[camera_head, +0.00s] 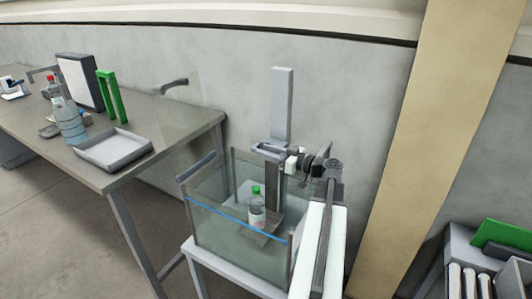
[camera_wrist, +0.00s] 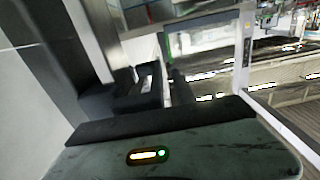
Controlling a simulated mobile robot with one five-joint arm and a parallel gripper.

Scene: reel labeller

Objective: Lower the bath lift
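The bath is a glass tank (camera_head: 215,245) with a blue line across its front, on a pale stand. Inside, a clear bottle with a green cap and a pinkish label (camera_head: 257,215) stands upright on a grey platform (camera_head: 275,222). The bath lift's tall grey column (camera_head: 282,105) rises behind the tank, with a dark carriage partway up. My gripper (camera_head: 291,158) is at the tank's back right, close to the carriage; contact cannot be told. In the wrist view, dark finger-like parts (camera_wrist: 150,85) are near a pale piece; their opening is unclear.
A grey bench (camera_head: 165,130) at left holds a shallow tray (camera_head: 114,148), a blue-tinted bottle (camera_head: 68,122), a green frame (camera_head: 111,95) and a white panel (camera_head: 80,80). A rack (camera_head: 475,265) stands at lower right. The floor left of the tank is clear.

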